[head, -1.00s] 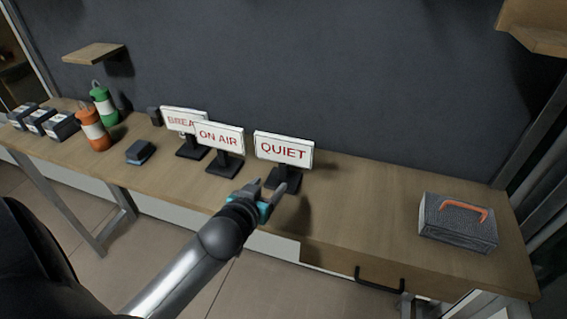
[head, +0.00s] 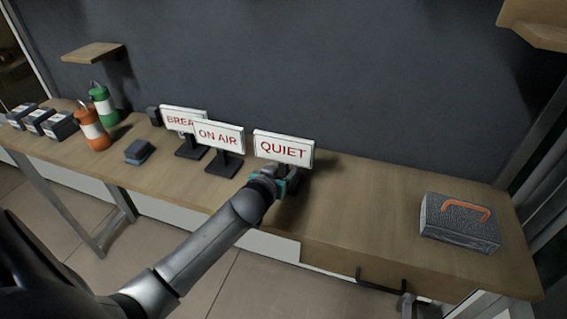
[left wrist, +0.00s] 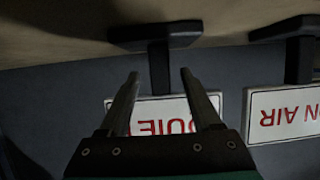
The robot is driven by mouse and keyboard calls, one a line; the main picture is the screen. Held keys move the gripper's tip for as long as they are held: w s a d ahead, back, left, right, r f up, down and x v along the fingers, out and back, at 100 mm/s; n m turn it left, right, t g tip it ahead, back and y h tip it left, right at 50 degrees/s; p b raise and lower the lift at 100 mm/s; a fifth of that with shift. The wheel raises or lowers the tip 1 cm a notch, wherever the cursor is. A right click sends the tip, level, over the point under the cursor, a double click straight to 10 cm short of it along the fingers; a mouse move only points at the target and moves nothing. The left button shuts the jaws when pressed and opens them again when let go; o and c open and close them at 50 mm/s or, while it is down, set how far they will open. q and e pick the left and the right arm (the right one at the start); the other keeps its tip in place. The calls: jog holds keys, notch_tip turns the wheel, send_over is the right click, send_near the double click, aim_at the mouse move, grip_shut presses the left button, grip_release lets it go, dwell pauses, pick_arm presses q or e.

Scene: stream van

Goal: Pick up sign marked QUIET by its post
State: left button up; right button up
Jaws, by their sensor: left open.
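The QUIET sign (head: 284,149) stands upright on the table, a white board with red letters on a dark post and base. It shows upside down in the left wrist view (left wrist: 160,108), with its dark post (left wrist: 159,68) between and beyond the fingertips. My left gripper (head: 277,172) is open, just in front of the post below the board; in the left wrist view its two fingers (left wrist: 160,75) lie either side of the post. Whether they touch it cannot be seen. In the head view my gripper hides most of the post and base. My right gripper is not in view.
The ON AIR sign (head: 219,136) stands close to the left, with the BREAK sign (head: 181,119) partly behind it. A grey box with an orange handle (head: 459,222) sits at the right. The table (head: 365,205) is clear between the QUIET sign and that box.

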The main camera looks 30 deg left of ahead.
pick_arm(q)
grip_shut()
dwell(0.6)
